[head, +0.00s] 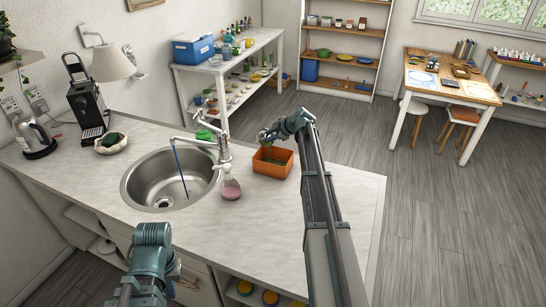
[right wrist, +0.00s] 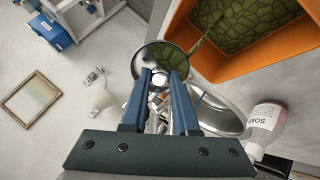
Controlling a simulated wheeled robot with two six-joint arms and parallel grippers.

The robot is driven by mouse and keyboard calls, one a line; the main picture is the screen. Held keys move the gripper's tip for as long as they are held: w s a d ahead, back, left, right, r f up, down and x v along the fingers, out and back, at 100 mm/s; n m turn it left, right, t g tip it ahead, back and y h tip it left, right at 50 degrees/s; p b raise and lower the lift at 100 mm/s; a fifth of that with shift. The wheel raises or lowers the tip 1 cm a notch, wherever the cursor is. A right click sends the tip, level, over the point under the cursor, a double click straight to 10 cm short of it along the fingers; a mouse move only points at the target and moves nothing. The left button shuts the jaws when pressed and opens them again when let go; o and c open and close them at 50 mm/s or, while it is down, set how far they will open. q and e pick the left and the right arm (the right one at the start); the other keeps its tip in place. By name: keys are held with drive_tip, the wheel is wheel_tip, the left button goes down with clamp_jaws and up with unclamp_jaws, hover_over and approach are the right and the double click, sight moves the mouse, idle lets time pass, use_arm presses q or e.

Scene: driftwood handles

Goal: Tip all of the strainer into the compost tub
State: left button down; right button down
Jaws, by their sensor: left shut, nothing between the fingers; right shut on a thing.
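The compost tub (head: 285,172) is an orange open box on the counter right of the sink. In the right wrist view the tub (right wrist: 290,62) shows a green, leafy-looking mass inside. My right gripper (head: 271,134) is shut on the strainer (head: 263,138), a small round metal bowl, over the tub's far left side. In the right wrist view the strainer (right wrist: 150,57) is tilted, and a green strand runs from its rim towards the tub. How much is left inside it is hard to tell. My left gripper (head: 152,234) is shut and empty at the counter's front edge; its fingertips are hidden.
A steel sink (head: 160,185) with a tall tap (head: 222,150) lies left of the tub. A pink soap bottle (head: 230,188) stands between sink and tub. A green sponge on a dish (head: 110,143) lies at the left. The counter right of the tub is clear.

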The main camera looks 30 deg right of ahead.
drive_tip(key=shift+s, duration=0.15)
drive_tip(key=shift+b, duration=0.3)
drive_tip(key=shift+s, duration=0.1)
drive_tip(key=shift+t+b, duration=0.3)
drive_tip(key=shift+b, duration=0.05)
drive_tip(key=shift+s, duration=0.1)
drive_tip(key=shift+d+t+b, duration=0.1)
drive_tip(key=shift+t+b, duration=0.3)
